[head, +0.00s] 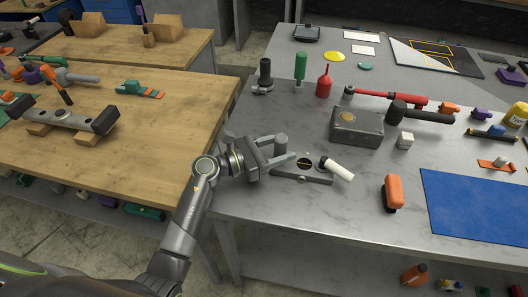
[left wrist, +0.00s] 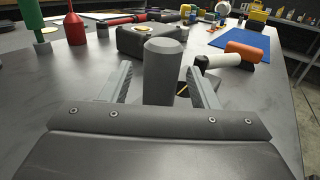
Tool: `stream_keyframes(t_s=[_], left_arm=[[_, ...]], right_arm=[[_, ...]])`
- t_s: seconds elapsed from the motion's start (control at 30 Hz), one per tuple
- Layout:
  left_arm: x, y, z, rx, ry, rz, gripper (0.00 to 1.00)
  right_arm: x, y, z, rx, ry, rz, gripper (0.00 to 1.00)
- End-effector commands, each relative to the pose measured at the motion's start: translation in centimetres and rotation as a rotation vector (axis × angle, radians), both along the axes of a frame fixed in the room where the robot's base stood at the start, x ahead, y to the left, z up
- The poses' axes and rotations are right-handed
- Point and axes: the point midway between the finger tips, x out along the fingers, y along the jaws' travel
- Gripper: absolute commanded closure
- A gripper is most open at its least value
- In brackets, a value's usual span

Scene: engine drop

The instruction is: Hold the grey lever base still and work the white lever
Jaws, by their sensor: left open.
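The white lever (head: 337,168) is a white cylinder with a dark end, slanting to the right of the disc. My left gripper (head: 277,155) is open at the post. In the left wrist view the post (left wrist: 163,75) stands between the two spread fingers, with gaps showing on both sides. The white lever (left wrist: 217,61) shows beyond the right finger. My right gripper is out of view.
A grey box (head: 356,128) stands behind the lever. The table's front left is clear.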

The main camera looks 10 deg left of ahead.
Motion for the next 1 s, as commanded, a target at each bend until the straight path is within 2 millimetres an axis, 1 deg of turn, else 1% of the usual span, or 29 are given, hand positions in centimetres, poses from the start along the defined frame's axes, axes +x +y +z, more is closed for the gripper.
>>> stream_keyframes(t_s=[0.13,0.37,0.4,0.8,0.83,0.87,0.93,1.0], left_arm=[[0.39,-0.58,-0.04,0.001,0.001,0.0,0.45],[0.43,-0.64,-0.04,0.001,0.001,0.0,0.45],[0.43,-0.63,-0.04,0.001,0.001,0.0,0.46],[0.41,-0.6,-0.04,0.001,0.001,0.001,0.99],[0.41,-0.6,-0.04,0.001,0.001,0.001,1.0],[0.41,-0.6,-0.04,0.001,0.001,0.001,0.7],[0.41,-0.6,-0.04,0.001,0.001,0.0,0.6],[0.41,-0.59,-0.04,0.001,0.001,0.001,0.6]], right_arm=[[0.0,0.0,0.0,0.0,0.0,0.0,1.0],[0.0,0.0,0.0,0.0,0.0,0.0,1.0],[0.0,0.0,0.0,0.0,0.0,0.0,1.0],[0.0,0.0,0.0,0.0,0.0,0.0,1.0],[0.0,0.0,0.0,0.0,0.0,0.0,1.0],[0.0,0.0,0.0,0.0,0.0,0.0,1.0],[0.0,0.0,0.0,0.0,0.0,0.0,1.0],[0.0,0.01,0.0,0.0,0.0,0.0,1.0]])
